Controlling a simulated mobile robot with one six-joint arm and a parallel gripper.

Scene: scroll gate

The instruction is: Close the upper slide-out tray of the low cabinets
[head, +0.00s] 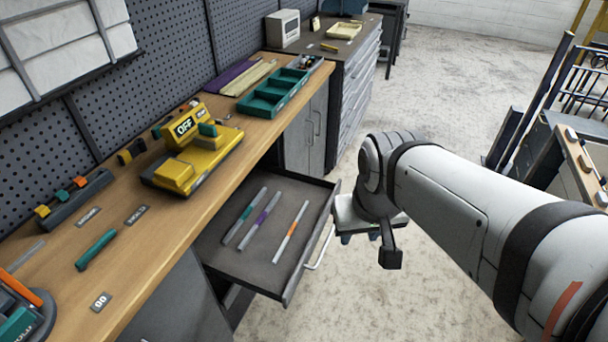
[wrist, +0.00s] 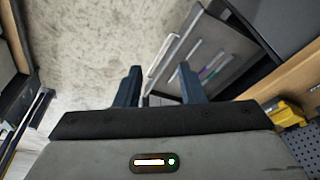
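The upper slide-out tray (head: 265,262) is pulled out from the low cabinets (head: 183,308) under the wooden bench. It is a dark grey shallow tray holding several thin sticks with coloured bands. Its front carries a pale bar handle (head: 321,250). My gripper (head: 362,238) is just right of the tray's front, largely hidden by my wrist in the head view. In the wrist view, the two blue fingers of my gripper (wrist: 157,85) are apart with nothing visible held between them. The tray (wrist: 205,58) shows beyond and to the right of the fingers there.
The wooden bench (head: 225,165) above holds a yellow device (head: 190,160) marked OFF and a green divided tray (head: 272,92). A grey drawer cabinet (head: 358,85) stands farther back. The concrete floor (head: 440,60) is clear right of the cabinets. A cart-like unit (head: 575,160) stands at the right.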

